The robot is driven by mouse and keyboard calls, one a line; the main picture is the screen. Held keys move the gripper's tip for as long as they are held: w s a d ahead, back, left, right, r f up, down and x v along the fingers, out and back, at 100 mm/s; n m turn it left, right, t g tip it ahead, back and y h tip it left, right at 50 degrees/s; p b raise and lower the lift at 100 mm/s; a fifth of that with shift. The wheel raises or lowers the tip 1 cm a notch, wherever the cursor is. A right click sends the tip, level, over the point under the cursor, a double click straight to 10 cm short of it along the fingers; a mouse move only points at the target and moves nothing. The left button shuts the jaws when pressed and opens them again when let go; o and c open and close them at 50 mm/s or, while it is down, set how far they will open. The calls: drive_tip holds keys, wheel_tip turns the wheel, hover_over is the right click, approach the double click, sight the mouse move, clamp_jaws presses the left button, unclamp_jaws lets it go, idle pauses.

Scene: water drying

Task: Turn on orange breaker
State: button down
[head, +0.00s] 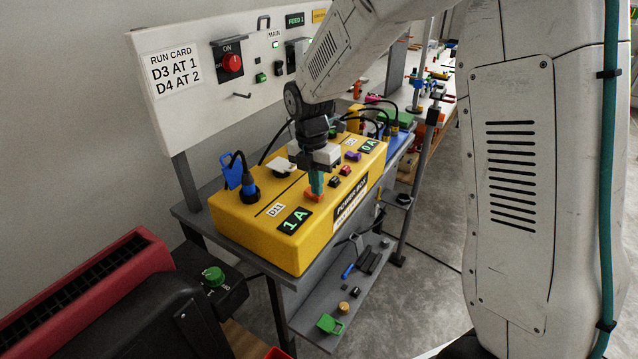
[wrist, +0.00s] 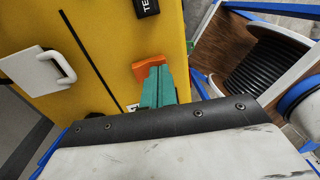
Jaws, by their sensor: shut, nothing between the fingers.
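The orange breaker (wrist: 152,66) is on the top face of the yellow power box (head: 262,236). In the wrist view it shows just past the tips of my green fingers. In the head view only a bit of the orange breaker (head: 314,198) shows below the fingertips. My gripper (head: 316,188) points down over the box with its fingers shut and empty; its fingertips (wrist: 157,78) are at the breaker, touching or nearly so. The fingers hide part of the breaker, so its position is hard to tell. The near display (head: 294,220) reads 1 A; the far one (head: 369,145) reads 0 A.
A purple switch (head: 353,156) and small dark red switches (head: 334,182) line the box beyond the gripper. A blue plug (head: 249,185) with a cable stands at its left end. A white handle (wrist: 45,65) rises from the box. A run card (head: 175,70) hangs on the panel behind.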

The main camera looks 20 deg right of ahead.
drive_tip(key=shift+w+a+r, duration=0.15)
drive_tip(key=shift+w+a, duration=0.25)
drive_tip(key=shift+w, duration=0.05)
wheel_tip(320, 180, up, 14)
drive_tip(key=s+d, duration=0.1)
drive_tip(key=shift+s, duration=0.15)
idle(0.4)
